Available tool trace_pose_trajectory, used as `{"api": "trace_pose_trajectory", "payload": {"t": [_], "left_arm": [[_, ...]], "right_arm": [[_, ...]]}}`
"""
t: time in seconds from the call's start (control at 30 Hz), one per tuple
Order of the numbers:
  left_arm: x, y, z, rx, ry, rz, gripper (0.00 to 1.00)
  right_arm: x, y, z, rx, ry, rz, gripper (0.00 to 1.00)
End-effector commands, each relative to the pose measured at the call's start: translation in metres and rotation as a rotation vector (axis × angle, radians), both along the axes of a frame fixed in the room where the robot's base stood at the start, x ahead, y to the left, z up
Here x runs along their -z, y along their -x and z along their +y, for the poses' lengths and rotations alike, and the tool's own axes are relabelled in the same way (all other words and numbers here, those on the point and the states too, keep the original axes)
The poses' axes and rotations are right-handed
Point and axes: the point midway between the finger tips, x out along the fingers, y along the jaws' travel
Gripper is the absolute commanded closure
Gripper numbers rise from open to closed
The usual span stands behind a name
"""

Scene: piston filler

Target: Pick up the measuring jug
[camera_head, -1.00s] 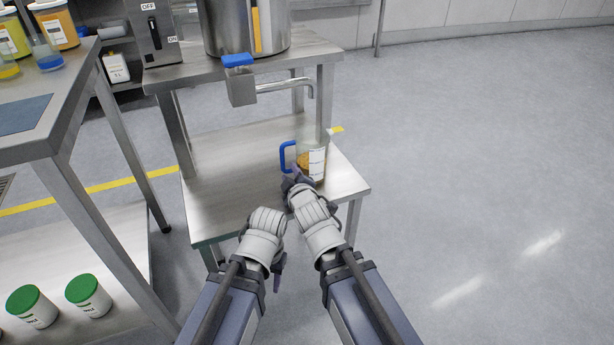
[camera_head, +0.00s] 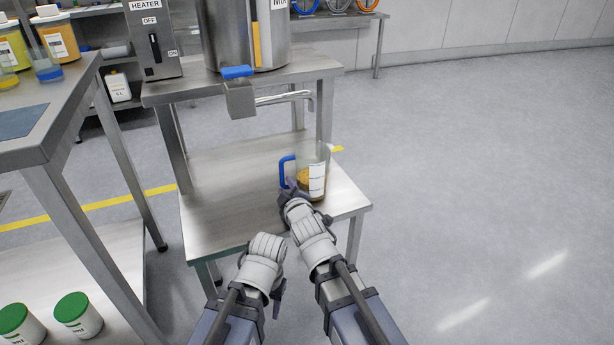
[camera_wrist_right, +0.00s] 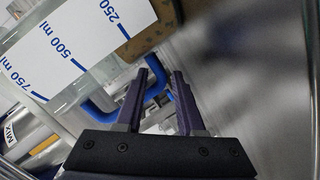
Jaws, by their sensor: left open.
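The measuring jug (camera_head: 313,172) is clear, with a blue handle, a white label and an amber-brown content low inside. It stands on the lower shelf (camera_head: 235,205) of the steel stand, near its right edge. My right gripper (camera_head: 288,187) is at the jug's handle side, low down. In the right wrist view, its two purple fingers (camera_wrist_right: 166,75) are apart, with part of the blue handle (camera_wrist_right: 105,102) behind and between them. I cannot see contact with both fingers. The jug's scale (camera_wrist_right: 65,50) fills the upper left there. My left gripper (camera_head: 278,295) is open and empty, nearer me.
A steel tank (camera_head: 245,35) with a blue-topped tap (camera_head: 238,95) stands on the upper shelf, its spout above the jug's area. A heater box (camera_head: 152,42) is beside it. A steel table (camera_head: 60,150) stands at left. Open floor (camera_head: 480,180) lies at right.

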Motion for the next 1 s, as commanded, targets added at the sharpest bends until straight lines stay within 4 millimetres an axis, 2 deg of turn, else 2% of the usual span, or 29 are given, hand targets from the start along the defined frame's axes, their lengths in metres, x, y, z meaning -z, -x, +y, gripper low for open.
{"api": "trace_pose_trajectory", "payload": {"t": [0.2,0.3,0.53,0.87,1.0], "left_arm": [[0.009,0.0,0.0,0.0,0.0,-0.001,0.5],[0.012,0.0,0.0,0.0,0.0,-0.001,0.5],[0.011,0.0,0.0,0.0,0.0,-0.001,0.5],[0.011,0.0,0.0,0.0,0.0,-0.001,0.5],[0.011,0.0,0.0,0.0,0.0,-0.001,0.5]], "right_arm": [[0.009,-0.033,0.007,0.0,-0.001,0.0,0.62],[0.011,-0.043,0.009,0.0,0.0,0.0,0.62],[0.011,-0.043,0.008,0.0,0.0,0.0,0.62],[0.011,-0.043,0.009,0.0,-0.001,0.0,0.98],[0.011,-0.043,0.008,0.0,-0.001,0.001,1.0]]}}
